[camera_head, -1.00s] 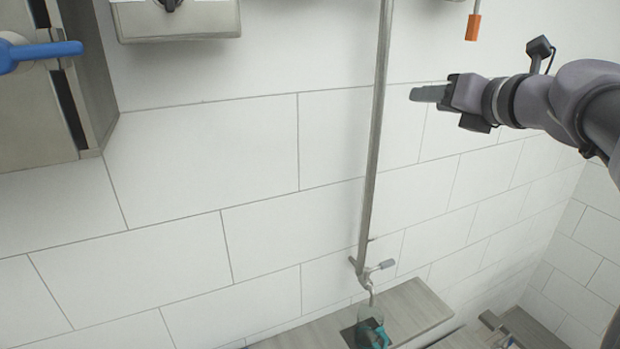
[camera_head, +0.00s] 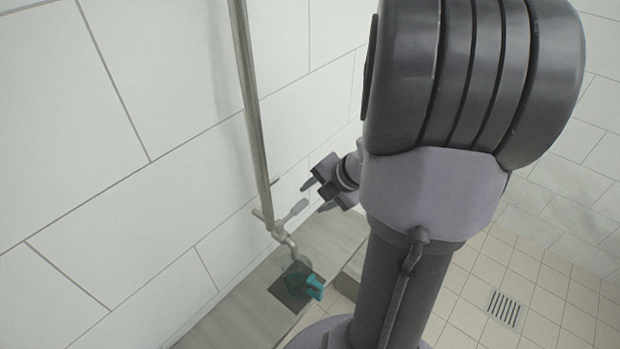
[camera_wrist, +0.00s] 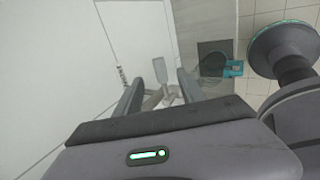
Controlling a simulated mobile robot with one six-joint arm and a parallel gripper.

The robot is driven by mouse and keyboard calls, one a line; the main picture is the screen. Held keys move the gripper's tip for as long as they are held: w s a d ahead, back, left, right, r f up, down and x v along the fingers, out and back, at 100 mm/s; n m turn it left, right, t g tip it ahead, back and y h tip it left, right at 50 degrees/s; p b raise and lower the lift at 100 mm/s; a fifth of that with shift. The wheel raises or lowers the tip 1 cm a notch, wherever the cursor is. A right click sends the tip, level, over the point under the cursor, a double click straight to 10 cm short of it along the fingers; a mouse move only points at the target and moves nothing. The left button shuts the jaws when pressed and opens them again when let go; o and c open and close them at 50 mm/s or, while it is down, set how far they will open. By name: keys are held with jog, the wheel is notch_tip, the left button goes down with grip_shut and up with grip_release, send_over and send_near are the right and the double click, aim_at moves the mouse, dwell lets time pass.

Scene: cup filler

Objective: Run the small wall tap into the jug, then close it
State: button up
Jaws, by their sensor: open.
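The small wall tap (camera_head: 280,232) sits at the foot of a vertical metal pipe (camera_head: 251,110). Its grey lever (camera_head: 297,208) sticks out to the right, and the spout points down. The clear jug (camera_head: 296,279) with a teal handle (camera_head: 314,287) stands below the spout. My gripper (camera_head: 316,197) is open and empty just right of the lever. In the wrist view the lever (camera_wrist: 160,70) shows between my two spread fingers, with no clear contact. The jug (camera_wrist: 212,66) is right of the fingers there. I cannot make out water in the jug or a stream from the spout.
The jug stands on a dark square (camera_head: 289,291) on a grey wooden ledge (camera_head: 228,325) along the white tiled wall (camera_head: 120,200). A beige tiled floor with a drain (camera_head: 503,309) lies to the right. My arm covers much of the middle.

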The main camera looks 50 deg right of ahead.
aim_at(303, 204)
jog(key=b+x, duration=0.2)
jog(key=x, duration=0.3)
jog(key=shift+s+a+f, duration=0.1)
jog(key=shift+a+f, duration=0.05)
jog(key=shift+a, duration=0.05)
jog(key=shift+w+d+f, duration=0.1)
jog(key=shift+w+f, duration=0.2)
jog(key=shift+w, duration=0.15)
jog(key=shift+s, duration=0.1)
jog(key=shift+c, duration=0.9)
grip_shut()
